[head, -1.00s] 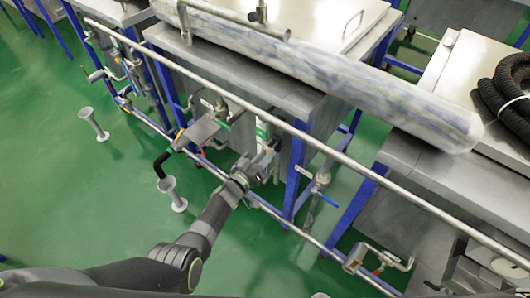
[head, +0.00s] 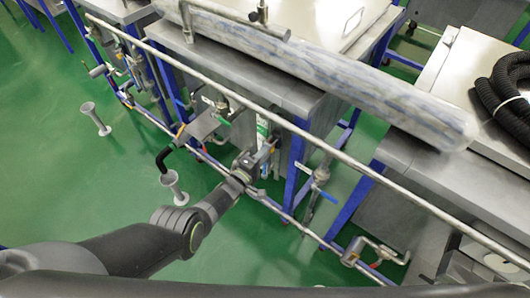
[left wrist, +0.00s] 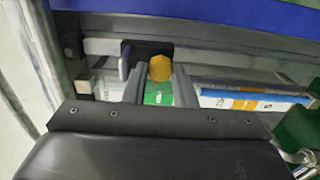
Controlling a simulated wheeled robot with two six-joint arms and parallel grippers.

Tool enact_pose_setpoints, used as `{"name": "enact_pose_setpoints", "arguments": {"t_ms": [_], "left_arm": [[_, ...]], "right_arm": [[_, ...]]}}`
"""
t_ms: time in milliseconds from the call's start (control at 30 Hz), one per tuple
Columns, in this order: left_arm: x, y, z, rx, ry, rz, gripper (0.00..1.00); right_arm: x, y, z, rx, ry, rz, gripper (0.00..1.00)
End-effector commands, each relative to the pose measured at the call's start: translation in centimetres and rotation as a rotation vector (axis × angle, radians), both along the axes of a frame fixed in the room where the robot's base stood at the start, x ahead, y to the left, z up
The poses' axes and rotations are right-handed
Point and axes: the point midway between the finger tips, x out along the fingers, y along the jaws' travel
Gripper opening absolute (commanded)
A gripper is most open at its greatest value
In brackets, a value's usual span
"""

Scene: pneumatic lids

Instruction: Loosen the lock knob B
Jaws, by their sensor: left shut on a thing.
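My left gripper (head: 262,158) reaches in from the lower left to the front of the metal cabinet, below the long rail. In the left wrist view its two grey fingers (left wrist: 158,88) stand either side of a small yellow knob (left wrist: 160,68), and the gripper is shut on it. A green label (left wrist: 158,94) shows just below the knob. I cannot read a letter B on the knob, and its shaft is hidden. My right gripper is not in view.
A long metal rail (head: 330,152) runs diagonally in front of the cabinets, above the gripper. A blue-handled valve (head: 322,178) is to its right. A grey pedal-like plate (head: 198,128) is to its left. Green floor (head: 110,180) is open at lower left.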

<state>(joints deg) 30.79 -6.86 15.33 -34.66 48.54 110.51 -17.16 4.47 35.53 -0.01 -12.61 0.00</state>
Motion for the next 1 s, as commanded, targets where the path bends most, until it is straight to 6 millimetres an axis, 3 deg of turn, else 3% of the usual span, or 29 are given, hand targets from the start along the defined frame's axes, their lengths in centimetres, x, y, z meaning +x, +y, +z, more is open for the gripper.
{"name": "enact_pose_setpoints", "arguments": {"t_ms": [500, 1000], "left_arm": [[0.04, 0.00, -0.07, -0.328, 0.237, -0.001, 0.02], [0.02, -0.01, -0.11, -0.432, 0.312, 0.000, 0.02]], "right_arm": [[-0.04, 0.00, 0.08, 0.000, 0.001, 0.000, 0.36], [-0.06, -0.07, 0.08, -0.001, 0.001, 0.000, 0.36]]}}
